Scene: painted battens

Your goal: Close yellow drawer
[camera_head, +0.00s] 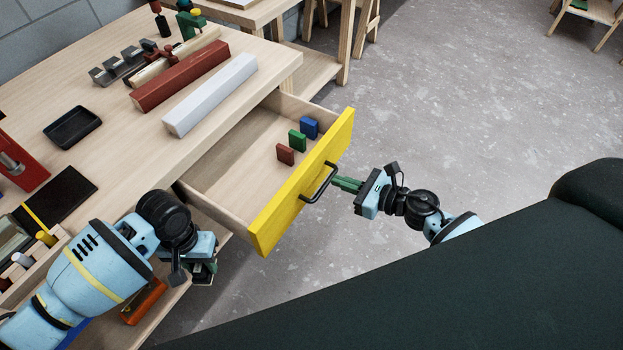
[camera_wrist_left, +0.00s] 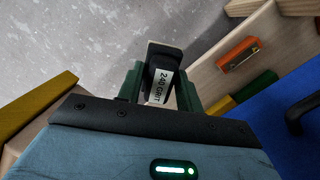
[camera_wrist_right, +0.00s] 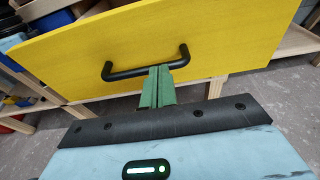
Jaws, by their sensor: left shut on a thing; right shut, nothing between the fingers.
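The yellow drawer (camera_head: 305,182) is pulled out from the wooden workbench. Its yellow front with a black bar handle (camera_head: 319,184) also fills much of the right wrist view (camera_wrist_right: 215,45). Red (camera_head: 285,154), green (camera_head: 297,140) and blue (camera_head: 309,127) small blocks stand inside it. My right gripper (camera_head: 342,184) is shut and empty, its green fingertips at the handle; I cannot tell whether they touch it. My left gripper (camera_wrist_left: 160,92) is shut on a black sanding block (camera_wrist_left: 164,62) labelled "240 GRIT". In the head view that gripper is low beside the bench, its block mostly hidden.
On the benchtop (camera_head: 110,160) lie a white batten (camera_head: 210,95), a red batten (camera_head: 180,76) and a black tray (camera_head: 72,127). An orange item (camera_head: 144,301) lies on a lower shelf near my left arm. The grey floor right of the drawer is clear.

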